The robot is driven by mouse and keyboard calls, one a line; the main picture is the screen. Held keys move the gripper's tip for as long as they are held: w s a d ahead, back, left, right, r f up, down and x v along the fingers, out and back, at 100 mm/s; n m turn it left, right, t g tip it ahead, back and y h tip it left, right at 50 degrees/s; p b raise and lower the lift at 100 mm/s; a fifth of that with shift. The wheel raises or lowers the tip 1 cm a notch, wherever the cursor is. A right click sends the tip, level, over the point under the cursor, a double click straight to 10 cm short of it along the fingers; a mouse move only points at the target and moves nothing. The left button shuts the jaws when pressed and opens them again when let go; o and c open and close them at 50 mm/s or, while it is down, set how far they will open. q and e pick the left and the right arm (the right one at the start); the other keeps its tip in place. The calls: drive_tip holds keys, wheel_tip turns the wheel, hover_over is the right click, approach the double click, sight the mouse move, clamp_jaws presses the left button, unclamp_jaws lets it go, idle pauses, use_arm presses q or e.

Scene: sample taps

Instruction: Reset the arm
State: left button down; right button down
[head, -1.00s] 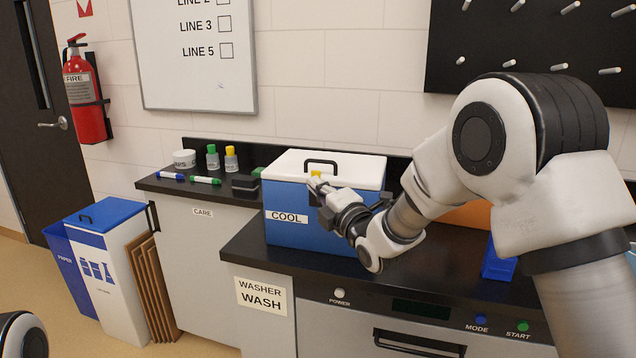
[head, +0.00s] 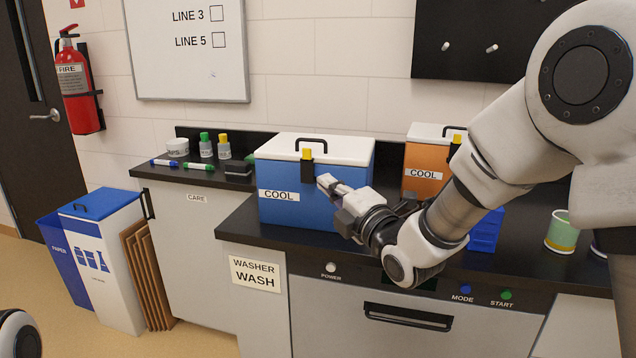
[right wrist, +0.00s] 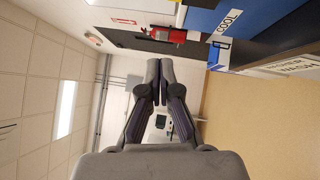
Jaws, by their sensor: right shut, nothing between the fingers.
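My right gripper (head: 328,183) is shut and empty in the head view. It hovers in front of the blue cooler (head: 318,211), a little below and right of its yellow latch (head: 307,154), apart from the latch. The cooler's white lid (head: 345,149) is down. In the right wrist view the fingertips of my right gripper (right wrist: 159,70) are together and point toward the far room, with nothing between them. My left gripper is not in view; only a bit of my left arm shows at the lower left.
An orange cooler (head: 425,165) stands behind my right arm. A blue rack (head: 487,231) and a green cup (head: 562,232) are on the dark counter. Markers and small bottles (head: 224,147) sit at the left. Bins (head: 105,262) and a fire extinguisher (head: 80,85) are further left.

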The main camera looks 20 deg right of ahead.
drive_tip(key=shift+d+f, duration=0.1)
drive_tip(key=shift+f, duration=0.05)
wheel_tip(320, 180, down, 21)
drive_tip(key=s+m+g+h+p, duration=0.1)
drive_tip(key=s+g+p, duration=0.1)
drive_tip(key=g+p, duration=0.25)
drive_tip(key=s+d+f+m+g+h+p, duration=0.15)
drive_tip(key=s+f+m+g, duration=0.3)
drive_tip(key=s+f, duration=0.65)
drive_tip(key=s+d+f+m+g+h+p, duration=0.1)
drive_tip(key=s+f+m+g, duration=0.4)
drive_tip(key=s+m, duration=0.3)
drive_tip(key=s+d+f+m+g+h, duration=0.1)
drive_tip(key=s+f+m+g, duration=0.4)
drive_tip(key=s, duration=1.1)
wheel_tip(320, 180, down, 3)
drive_tip(key=m, duration=0.4)
drive_tip(key=shift+d+p, duration=0.3)
drive_tip(key=shift+p, duration=0.1)
